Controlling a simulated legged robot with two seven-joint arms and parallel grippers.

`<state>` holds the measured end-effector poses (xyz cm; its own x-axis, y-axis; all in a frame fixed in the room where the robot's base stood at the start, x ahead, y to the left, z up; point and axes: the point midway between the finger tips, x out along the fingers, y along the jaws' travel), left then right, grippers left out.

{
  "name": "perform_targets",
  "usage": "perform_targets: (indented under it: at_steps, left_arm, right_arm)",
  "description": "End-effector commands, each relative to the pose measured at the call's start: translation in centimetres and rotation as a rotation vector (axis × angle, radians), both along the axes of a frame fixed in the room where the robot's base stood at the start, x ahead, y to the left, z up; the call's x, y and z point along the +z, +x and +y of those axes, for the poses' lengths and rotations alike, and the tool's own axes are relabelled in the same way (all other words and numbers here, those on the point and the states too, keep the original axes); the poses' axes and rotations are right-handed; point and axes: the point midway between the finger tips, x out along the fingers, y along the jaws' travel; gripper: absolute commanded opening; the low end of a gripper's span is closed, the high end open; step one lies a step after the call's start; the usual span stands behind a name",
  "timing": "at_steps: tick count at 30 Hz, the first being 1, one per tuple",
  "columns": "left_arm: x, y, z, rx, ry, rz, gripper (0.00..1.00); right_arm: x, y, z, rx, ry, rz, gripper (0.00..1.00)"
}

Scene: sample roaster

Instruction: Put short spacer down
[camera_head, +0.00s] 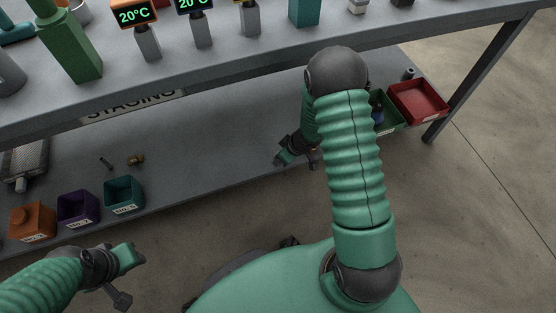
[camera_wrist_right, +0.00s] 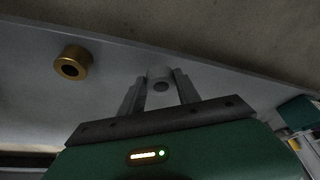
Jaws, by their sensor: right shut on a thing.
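My right gripper (camera_wrist_right: 158,90) is shut on a small pale grey cylinder (camera_wrist_right: 160,74) with a dark hole in its end, which looks like the short spacer. In the right wrist view it sits between the two fingers, over or at the grey lower shelf (camera_wrist_right: 115,50); I cannot tell whether it touches the surface. In the head view my right gripper (camera_head: 281,160) is over the front part of the lower shelf, and its fingers and load are too small to make out. My left gripper (camera_head: 132,268) is low at the left, in front of the shelf; its finger opening is unclear.
A brass ring (camera_wrist_right: 73,62) lies left of my right gripper. Orange (camera_head: 33,222), purple (camera_head: 78,207) and teal (camera_head: 124,194) bins line the shelf's left front. A red bin (camera_head: 418,101) and a partly hidden green bin (camera_head: 388,124) stand right. The shelf's middle is mostly clear.

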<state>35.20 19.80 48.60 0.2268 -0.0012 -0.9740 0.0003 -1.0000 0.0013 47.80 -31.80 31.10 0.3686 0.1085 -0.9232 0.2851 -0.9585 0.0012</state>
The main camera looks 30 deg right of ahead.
Motion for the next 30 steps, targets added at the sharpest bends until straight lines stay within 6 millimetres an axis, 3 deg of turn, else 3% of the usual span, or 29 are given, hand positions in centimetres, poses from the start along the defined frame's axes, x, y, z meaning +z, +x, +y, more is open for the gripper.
perform_targets:
  at_steps: [6, 9, 12, 24, 25, 30]
  left_arm:
    - [0.3, 0.0, 0.0, -0.001, 0.000, 0.000, 0.36]
    - [-2.8, 0.0, 0.0, 0.000, 0.000, -0.001, 0.36]
    - [-4.3, 0.0, 0.0, 0.000, 0.000, 0.001, 0.36]
    - [-4.0, 0.0, 0.0, 0.000, 0.000, -0.001, 0.36]
    - [-3.9, 0.0, 0.0, 0.000, 0.000, -0.001, 0.36]
    - [-3.9, 0.0, 0.0, 0.000, 0.000, 0.000, 0.36]
  right_arm:
    - [-0.1, 2.6, 0.4, 0.001, 0.000, -0.002, 0.00]
    - [-3.0, 2.4, 0.3, -0.002, 0.001, 0.000, 0.00]
    - [-4.2, 2.4, 0.3, -0.001, 0.000, 0.000, 0.00]
    - [-4.2, 2.3, 0.3, -0.001, 0.001, 0.001, 0.00]
    - [-4.1, 2.3, 0.3, -0.001, 0.001, 0.001, 0.43]
    - [-4.1, 2.3, 0.3, -0.003, 0.000, 0.003, 0.61]
